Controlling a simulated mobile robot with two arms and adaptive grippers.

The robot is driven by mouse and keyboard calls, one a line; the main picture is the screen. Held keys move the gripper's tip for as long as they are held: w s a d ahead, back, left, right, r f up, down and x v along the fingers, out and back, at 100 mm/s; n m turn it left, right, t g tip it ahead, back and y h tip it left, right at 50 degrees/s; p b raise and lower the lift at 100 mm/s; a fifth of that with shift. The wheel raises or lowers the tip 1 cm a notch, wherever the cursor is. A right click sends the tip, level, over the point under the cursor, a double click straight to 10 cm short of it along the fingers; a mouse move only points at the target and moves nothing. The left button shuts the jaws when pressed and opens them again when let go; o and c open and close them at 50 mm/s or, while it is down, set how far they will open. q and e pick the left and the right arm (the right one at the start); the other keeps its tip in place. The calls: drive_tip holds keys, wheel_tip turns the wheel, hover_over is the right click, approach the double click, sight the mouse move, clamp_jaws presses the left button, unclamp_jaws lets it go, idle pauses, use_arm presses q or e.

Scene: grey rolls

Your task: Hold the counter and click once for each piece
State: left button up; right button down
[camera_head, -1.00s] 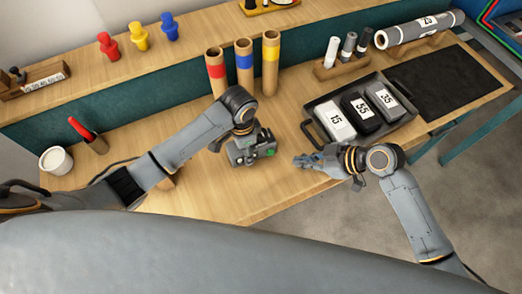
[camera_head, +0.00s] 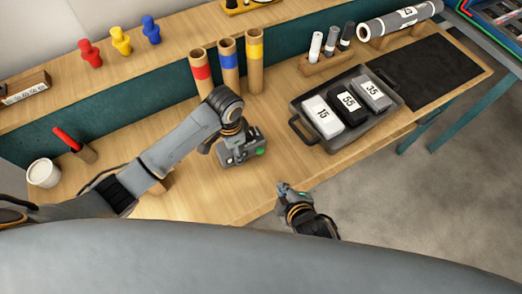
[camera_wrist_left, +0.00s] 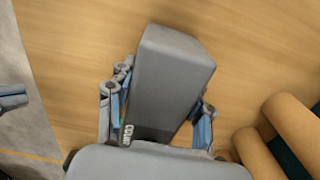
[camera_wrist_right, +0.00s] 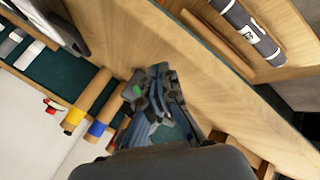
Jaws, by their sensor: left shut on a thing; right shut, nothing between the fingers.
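The counter (camera_head: 240,152) is a dark grey box with a green button. My left gripper (camera_head: 238,148) is shut on it above the table's front part. In the left wrist view the grey box (camera_wrist_left: 170,85) sits between the fingers, with part of a printed label showing. My right gripper (camera_head: 282,188) is shut and empty, apart from the counter, just off the table's front edge. In the right wrist view the green button (camera_wrist_right: 137,90) shows close to my fingers. White, black and grey packs marked 15 (camera_head: 323,115), 55 (camera_head: 349,104) and 35 (camera_head: 374,90) lie in a tray.
The dark tray (camera_head: 297,132) stands right of the counter, beside a black mat (camera_head: 430,75). Behind are cardboard tubes (camera_head: 228,75), a marker holder (camera_head: 335,62) and a grey roll (camera_head: 400,20). A white cup (camera_head: 43,173) stands at left. Table between counter and tray is clear.

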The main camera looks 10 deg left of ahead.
drive_tip(key=shift+w, duration=0.1)
drive_tip(key=shift+w+a, duration=0.85)
drive_tip(key=shift+w, duration=0.3)
drive_tip(key=shift+w+a, duration=0.9)
drive_tip(key=shift+w, duration=0.3)
drive_tip(key=shift+w+a, duration=0.85)
drive_tip(key=shift+w, duration=0.3)
drive_tip(key=shift+w+a, duration=0.25)
drive_tip(key=shift+w, duration=0.1)
drive_tip(key=shift+w+a, duration=0.3)
drive_tip(key=shift+w, duration=0.15)
drive_tip(key=shift+s, duration=0.1)
drive_tip(key=shift+s+d, duration=0.55)
drive_tip(key=shift+s, duration=0.15)
drive_tip(key=shift+s+d, duration=0.75)
drive_tip(key=shift+s, duration=0.3)
drive_tip(key=shift+s+d, duration=0.7)
drive_tip(key=shift+s, duration=0.3)
